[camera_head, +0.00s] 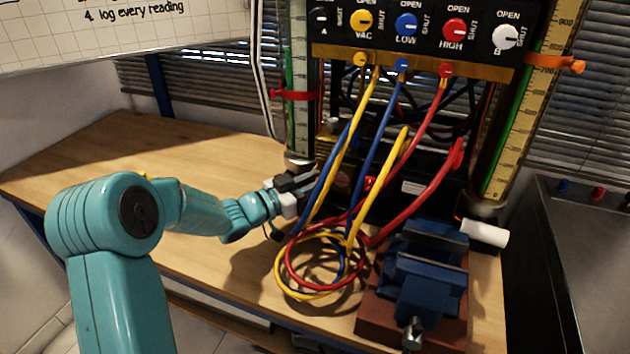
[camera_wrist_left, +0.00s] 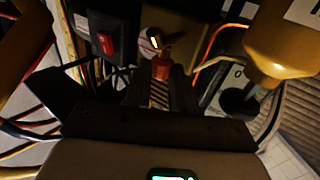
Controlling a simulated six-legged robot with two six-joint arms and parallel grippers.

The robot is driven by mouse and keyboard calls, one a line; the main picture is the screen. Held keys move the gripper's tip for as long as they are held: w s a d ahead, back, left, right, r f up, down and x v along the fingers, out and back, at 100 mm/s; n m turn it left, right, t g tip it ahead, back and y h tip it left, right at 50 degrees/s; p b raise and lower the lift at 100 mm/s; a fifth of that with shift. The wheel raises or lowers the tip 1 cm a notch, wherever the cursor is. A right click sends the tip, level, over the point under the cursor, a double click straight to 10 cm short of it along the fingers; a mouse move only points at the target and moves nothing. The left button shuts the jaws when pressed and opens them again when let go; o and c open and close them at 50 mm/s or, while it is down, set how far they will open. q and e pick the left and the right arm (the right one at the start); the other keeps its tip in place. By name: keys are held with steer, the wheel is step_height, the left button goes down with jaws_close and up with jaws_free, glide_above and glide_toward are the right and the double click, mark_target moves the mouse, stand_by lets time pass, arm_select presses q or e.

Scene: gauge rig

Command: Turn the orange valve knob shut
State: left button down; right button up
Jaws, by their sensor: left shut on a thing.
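A small orange knob (camera_wrist_left: 161,70) shows in the left wrist view, with a dark cross-handle and a brass-coloured fitting just beyond it. My left gripper (camera_head: 296,184) is low at the foot of the left gauge column in the head view. In the left wrist view its jaws (camera_wrist_left: 160,84) are shut on the orange knob. The knob is hidden behind the gripper and hoses in the head view. How far the knob is turned cannot be told. My right gripper is in neither view.
Yellow, blue and red hoses (camera_head: 325,265) hang and coil just right of my gripper. A blue vise (camera_head: 425,275) stands at the front right. The valve panel (camera_head: 425,62) is above. The wooden table (camera_head: 165,150) is clear at the left.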

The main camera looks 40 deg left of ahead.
arm_select(q)
steer(key=shift+a+r+m+h, duration=0.15)
steer(key=shift+m+h, duration=0.25)
steer(key=shift+h, duration=0.2)
steer(key=shift+w, duration=0.1)
steer(key=c, duration=1.1)
jaws_free()
steer(key=shift+o, duration=0.9)
steer(key=v, duration=1.6)
steer(key=shift+r, duration=0.15)
